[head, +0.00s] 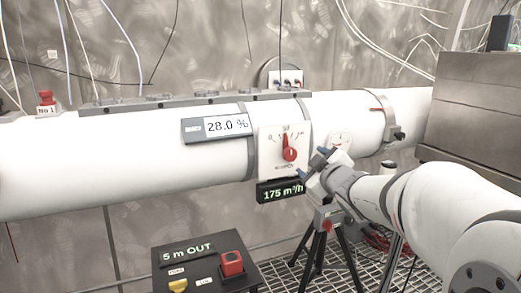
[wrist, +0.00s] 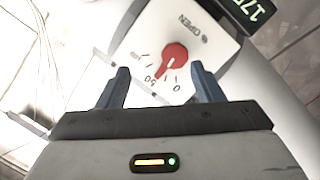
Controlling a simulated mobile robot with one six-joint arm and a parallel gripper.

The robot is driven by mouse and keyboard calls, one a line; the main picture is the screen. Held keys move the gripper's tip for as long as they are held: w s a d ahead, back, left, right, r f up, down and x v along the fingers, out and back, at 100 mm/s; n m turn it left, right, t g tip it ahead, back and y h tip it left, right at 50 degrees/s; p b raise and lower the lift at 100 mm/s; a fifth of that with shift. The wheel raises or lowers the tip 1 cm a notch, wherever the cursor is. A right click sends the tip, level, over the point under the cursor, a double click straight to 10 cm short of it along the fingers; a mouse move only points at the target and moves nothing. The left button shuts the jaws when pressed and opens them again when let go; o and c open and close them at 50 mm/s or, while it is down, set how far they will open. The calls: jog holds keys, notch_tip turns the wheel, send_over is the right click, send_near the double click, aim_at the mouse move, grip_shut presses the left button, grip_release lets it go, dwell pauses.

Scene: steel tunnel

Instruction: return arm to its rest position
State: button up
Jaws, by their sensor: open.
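My white arm reaches in from the right in the head view. My gripper (head: 312,164) has two blue fingers, spread apart with nothing between them. It is just right of the white dial plate (head: 268,161) on the large white pipe. The red knob (head: 289,150) on that plate has its pointer upward in the head view. In the wrist view the open fingers of my gripper (wrist: 160,72) frame the lower part of the dial plate (wrist: 198,33). The red knob (wrist: 175,55) shows beyond the fingertips, and I see no contact with it. Its pointer aims toward the 50 mark.
The pipe (head: 100,150) crosses the view; a display (head: 217,128) on it reads 28.0 %. Below the plate a display (head: 281,190) reads 175 m³/h. A black tripod (head: 317,245) stands below my gripper. A control box (head: 205,265) stands lower left; a steel box (head: 480,105) stands right.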

jog(key=s+a+r+m+g+h+p, duration=0.1)
jog(key=s+m+g+p, duration=0.4)
jog(key=s+p, duration=0.5)
jog(key=s+a+r+m+g+h+p, duration=0.1)
jog(key=s+m+g+p, duration=0.4)
jog(key=s, duration=1.4)
jog(key=a+r+g+p, duration=0.1)
jog(key=g+p, duration=0.2)
jog(key=p, duration=0.2)
jog(key=shift+s+a+g, duration=0.15)
jog(key=shift+a+g, duration=0.2)
jog(key=shift+g, duration=0.05)
dwell(2.2)
jog(key=n+t+y+b, duration=0.5)
jog(key=n+t+b, duration=0.2)
jog(key=t+b, duration=1.05)
send_near(291, 156)
notch_tip(291, 156, up, 2)
jog(key=w+g+b, duration=0.2)
jog(key=g+b, duration=0.1)
jog(key=x, duration=0.7)
jog(key=shift+w+a+r, duration=0.1)
jog(key=shift+w+r, duration=0.05)
jog(key=shift+r, duration=0.15)
